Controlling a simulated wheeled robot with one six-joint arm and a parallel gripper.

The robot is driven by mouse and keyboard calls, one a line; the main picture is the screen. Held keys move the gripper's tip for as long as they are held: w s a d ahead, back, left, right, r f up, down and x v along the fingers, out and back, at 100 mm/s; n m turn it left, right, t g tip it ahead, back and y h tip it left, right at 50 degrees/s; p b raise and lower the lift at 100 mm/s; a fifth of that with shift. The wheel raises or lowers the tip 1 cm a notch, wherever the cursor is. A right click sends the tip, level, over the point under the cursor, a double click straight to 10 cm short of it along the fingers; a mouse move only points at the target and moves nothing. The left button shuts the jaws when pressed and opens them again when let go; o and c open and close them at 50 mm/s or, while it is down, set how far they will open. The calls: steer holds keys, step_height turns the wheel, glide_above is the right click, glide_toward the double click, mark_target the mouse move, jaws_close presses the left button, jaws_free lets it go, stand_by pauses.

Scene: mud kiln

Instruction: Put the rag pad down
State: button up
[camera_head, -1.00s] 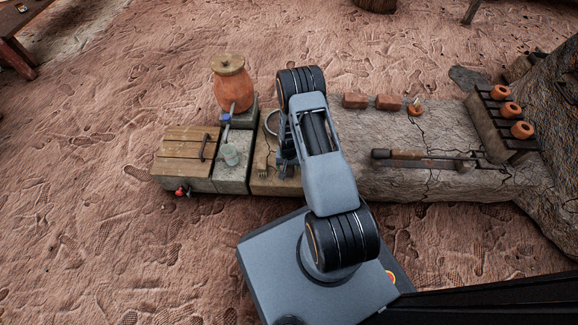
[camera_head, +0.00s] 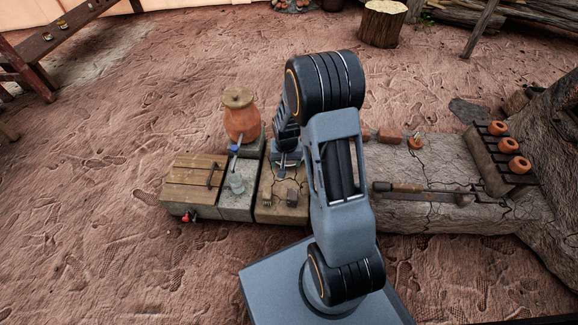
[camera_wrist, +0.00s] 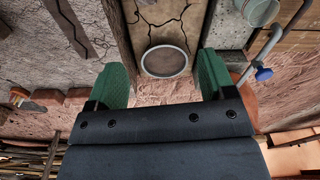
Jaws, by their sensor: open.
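My gripper (camera_wrist: 164,85) has two green fingers spread wide, with nothing between them; the arm partly hides it in the head view (camera_head: 286,158). A round grey dish or disc with a pale rim (camera_wrist: 165,61) lies on the cracked tan slab (camera_head: 280,214), beyond the fingertips in the wrist view. A small brown block-like piece (camera_head: 292,198) lies on the same slab near its front edge; it may be the rag pad, but it is too small to be sure. A small fork-shaped thing (camera_head: 267,197) lies to its left.
Left of the slab are a wooden lid with a handle (camera_head: 196,172), a pale green cup (camera_head: 237,184) and a lidded clay jar (camera_head: 240,118). To the right, a long-handled tool (camera_head: 420,191) lies on the cracked bench. A dark rack (camera_head: 492,160) holds orange clay pots.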

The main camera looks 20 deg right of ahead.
steer(key=s+a+r+n+t, duration=0.1)
steer(key=s+a+r+n, duration=0.1)
steer(key=s+r, duration=0.6)
steer(key=s+a+r+n, duration=0.2)
steer(key=s+a+r, duration=0.2)
steer(key=s+r, duration=0.4)
steer(key=shift+a+r+t, duration=0.2)
steer(key=shift+r+t, duration=0.2)
steer(key=shift+r, duration=2.05)
